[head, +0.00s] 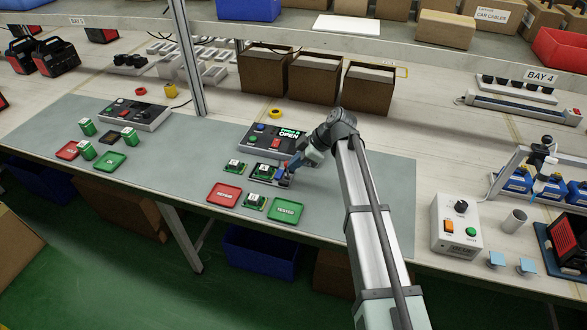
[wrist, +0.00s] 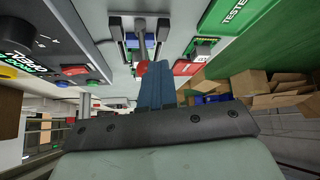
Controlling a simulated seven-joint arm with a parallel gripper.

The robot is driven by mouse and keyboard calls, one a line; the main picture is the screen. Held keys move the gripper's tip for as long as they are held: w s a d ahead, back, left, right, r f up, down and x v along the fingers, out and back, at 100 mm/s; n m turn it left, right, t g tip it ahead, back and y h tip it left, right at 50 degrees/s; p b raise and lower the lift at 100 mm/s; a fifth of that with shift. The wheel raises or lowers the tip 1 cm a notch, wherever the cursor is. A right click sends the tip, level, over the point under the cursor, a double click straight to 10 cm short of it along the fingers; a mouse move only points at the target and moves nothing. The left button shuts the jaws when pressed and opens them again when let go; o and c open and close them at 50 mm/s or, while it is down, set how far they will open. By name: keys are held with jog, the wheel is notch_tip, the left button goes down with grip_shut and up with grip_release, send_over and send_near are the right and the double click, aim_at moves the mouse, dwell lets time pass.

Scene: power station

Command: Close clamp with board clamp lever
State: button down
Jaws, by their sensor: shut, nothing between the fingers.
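The test fixture with its board clamp (head: 268,173) sits on the grey mat, with a green circuit board in it. The control box (head: 270,138) behind it has a lit green display that reads OPEN. In the wrist view the clamp lever shows as a grey bar with a red knob (wrist: 142,67). My gripper (head: 287,168) is at the right side of the fixture. Its blue fingers (wrist: 158,72) are shut and empty, with their tips right by the red knob. I cannot tell whether they touch it. The fingers hide part of the clamp.
A red tray (head: 224,194) and a green TESTED tray (head: 286,212) lie in front of the fixture. Boards sit to its left (head: 236,166) and between the trays (head: 255,202). Brown bins (head: 314,76) stand behind. The mat is clear to the right of my arm.

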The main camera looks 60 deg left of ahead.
jog(key=shift+w+a, duration=0.6)
jog(key=shift+r, duration=0.25)
jog(key=shift+r, duration=0.6)
jog(key=w+f+v, duration=0.1)
jog(key=w+v, duration=0.1)
jog(key=v, duration=0.9)
jog(key=shift+w+a+r, duration=0.15)
jog(key=shift+w+a, duration=0.05)
jog(key=shift+w, duration=0.05)
